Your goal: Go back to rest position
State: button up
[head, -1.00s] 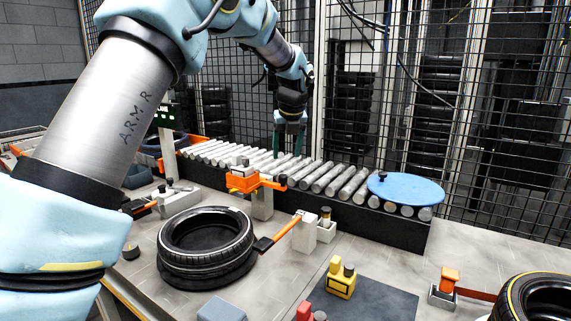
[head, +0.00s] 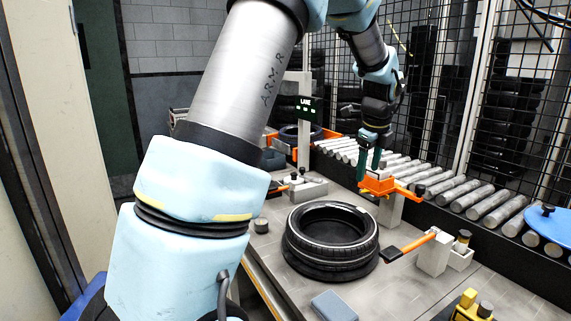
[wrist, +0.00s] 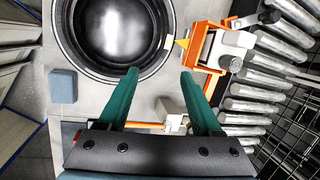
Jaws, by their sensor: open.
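My gripper (head: 369,164) hangs from my arm above the back of the worktable, near the roller conveyor, in the head view. Its two green fingers are apart. In the wrist view my gripper (wrist: 160,75) is open, with nothing between the fingertips. A black tyre (head: 333,236) lies flat on the worktable, in front of and left of the gripper. The same tyre (wrist: 68,40) shows beyond the fingertips in the wrist view, cut off by the top edge.
The roller conveyor (head: 460,193) runs behind the table, with a blue disc (head: 548,224) at its right end. An orange clamp (head: 385,187) stands close to the gripper. A black-tipped orange lever (head: 416,243) lies right of the tyre. A blue-grey block (head: 334,306) sits in front. Wire fencing stands behind.

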jog(key=s+a+f+n, duration=0.2)
jog(key=s+a+n, duration=0.4)
jog(key=a+n, duration=0.3)
jog(key=s+a+f+n+g, duration=0.1)
jog(key=s+a+f+n, duration=0.2)
jog(key=s+a+n, duration=0.3)
jog(key=s+a+f+n, duration=0.3)
jog(key=s+a+n, duration=0.3)
jog(key=a+n, duration=0.6)
jog(key=a, duration=0.2)
jog(key=shift+a+g, duration=0.3)
jog(key=shift+g, duration=0.1)
dwell(0.6)
